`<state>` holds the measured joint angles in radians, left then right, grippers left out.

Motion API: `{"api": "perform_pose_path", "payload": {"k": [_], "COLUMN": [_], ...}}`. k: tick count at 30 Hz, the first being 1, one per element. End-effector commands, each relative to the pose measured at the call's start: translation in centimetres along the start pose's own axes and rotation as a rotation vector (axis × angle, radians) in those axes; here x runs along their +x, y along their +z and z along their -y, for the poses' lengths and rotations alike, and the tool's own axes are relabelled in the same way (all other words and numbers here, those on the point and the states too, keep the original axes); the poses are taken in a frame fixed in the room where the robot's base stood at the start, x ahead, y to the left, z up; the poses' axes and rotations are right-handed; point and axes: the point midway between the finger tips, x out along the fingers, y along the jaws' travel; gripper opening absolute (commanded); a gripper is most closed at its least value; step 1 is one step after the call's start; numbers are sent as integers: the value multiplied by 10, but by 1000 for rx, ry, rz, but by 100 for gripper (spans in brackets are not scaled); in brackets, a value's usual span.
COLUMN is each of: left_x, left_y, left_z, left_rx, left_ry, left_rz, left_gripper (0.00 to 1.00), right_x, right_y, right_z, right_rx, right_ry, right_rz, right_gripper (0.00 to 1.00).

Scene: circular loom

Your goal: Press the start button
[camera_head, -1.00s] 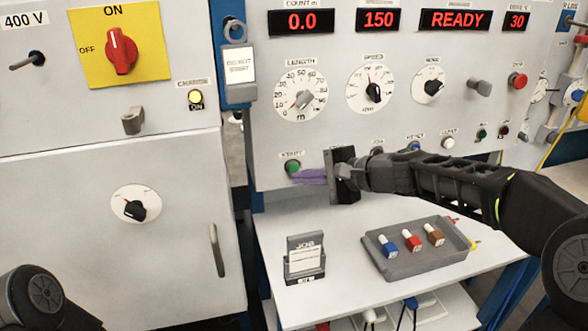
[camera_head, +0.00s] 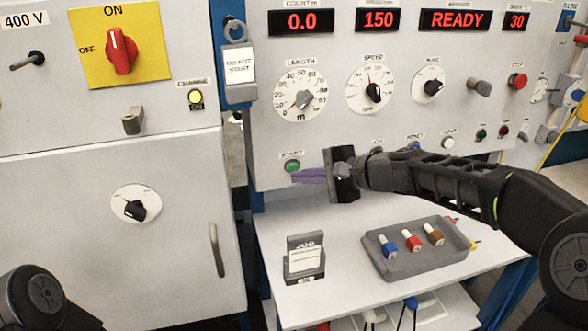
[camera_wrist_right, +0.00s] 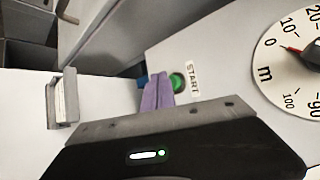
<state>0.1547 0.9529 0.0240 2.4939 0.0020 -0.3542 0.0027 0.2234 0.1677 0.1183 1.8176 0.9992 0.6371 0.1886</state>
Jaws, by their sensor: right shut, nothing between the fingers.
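The green start button (camera_head: 292,166) is on the lower left of the grey control panel, under a START label. It also shows in the right wrist view (camera_wrist_right: 177,82). My right gripper (camera_head: 296,175) has purple fingers, shut and empty, with the tips at the button's lower right edge in the head view. In the wrist view the right gripper's fingertips (camera_wrist_right: 157,80) are beside the button, which stays mostly visible. I cannot tell whether they touch it. Of my left arm only a dark link shows at the lower left; its gripper is out of view.
The panel carries a length dial (camera_head: 300,94), a speed dial (camera_head: 371,90) and a red button (camera_head: 517,81). Below, a grey tray (camera_head: 405,266) with coloured pieces and a job card holder (camera_head: 305,262) stand on the white shelf. A cabinet (camera_head: 60,220) stands to the left.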

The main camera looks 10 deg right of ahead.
Motion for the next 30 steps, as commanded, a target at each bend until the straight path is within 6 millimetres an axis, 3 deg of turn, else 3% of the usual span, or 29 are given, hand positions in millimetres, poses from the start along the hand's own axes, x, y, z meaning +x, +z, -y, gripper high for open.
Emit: {"api": "perform_pose_path", "payload": {"k": [30], "left_x": [-1], "left_y": [0], "left_z": [0], "left_rx": [0], "left_ry": [0], "left_rz": [0], "left_gripper": [68], "right_x": [7], "right_y": [-5], "right_z": [5], "right_rx": [-1], "right_ry": [0], "right_rz": [0], "right_gripper": [0]}}
